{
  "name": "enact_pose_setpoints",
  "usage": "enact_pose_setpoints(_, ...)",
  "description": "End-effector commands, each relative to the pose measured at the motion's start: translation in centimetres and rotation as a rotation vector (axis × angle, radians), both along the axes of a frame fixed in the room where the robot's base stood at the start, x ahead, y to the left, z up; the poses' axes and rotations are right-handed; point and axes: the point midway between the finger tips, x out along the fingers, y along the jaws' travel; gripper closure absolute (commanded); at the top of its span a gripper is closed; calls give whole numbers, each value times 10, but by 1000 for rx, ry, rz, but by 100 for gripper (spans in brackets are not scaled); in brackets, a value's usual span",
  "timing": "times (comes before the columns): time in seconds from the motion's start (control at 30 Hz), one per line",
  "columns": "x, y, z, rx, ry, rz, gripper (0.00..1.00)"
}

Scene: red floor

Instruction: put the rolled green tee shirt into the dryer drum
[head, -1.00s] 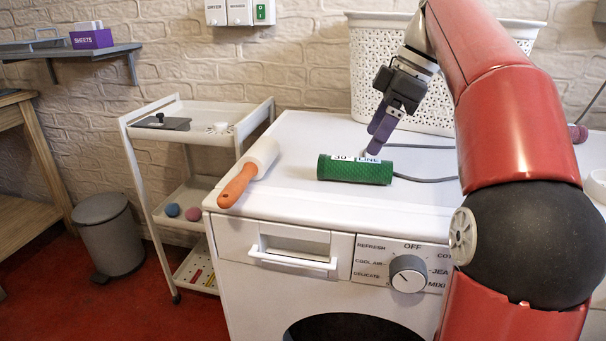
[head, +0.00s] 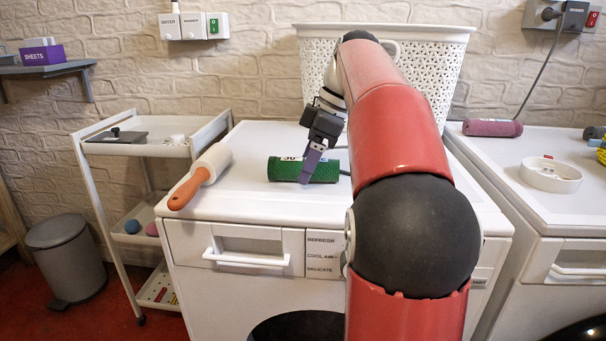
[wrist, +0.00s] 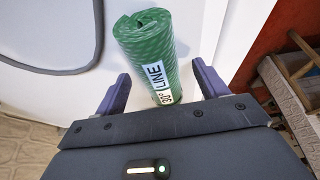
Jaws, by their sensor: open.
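The rolled green tee shirt (head: 276,169) lies on its side on the white top of the dryer (head: 250,206), with a white printed band around it. My gripper (head: 307,178) is at the roll, with a purple finger in front of it in the head view. In the wrist view the open fingers (wrist: 162,88) stand on either side of the near end of the roll (wrist: 140,38), with gaps to both. The dark round drum opening (head: 298,328) shows only at its top, low on the dryer's front; my arm hides part of the front.
A white basket (head: 428,80) stands behind my arm. A second white machine (head: 505,190) on the right carries a purple roll (head: 492,128) and a round dish (head: 550,175). A trolley (head: 150,150) stands left.

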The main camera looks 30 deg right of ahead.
Motion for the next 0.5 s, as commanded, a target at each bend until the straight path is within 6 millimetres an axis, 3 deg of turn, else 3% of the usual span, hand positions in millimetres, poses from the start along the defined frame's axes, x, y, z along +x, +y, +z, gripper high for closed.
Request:
enact_pose_setpoints(0.33, 2, 4, -9, -1, -1, 1, 28)
enact_pose_setpoints(0.5, 2, 3, -9, -1, -1, 1, 50)
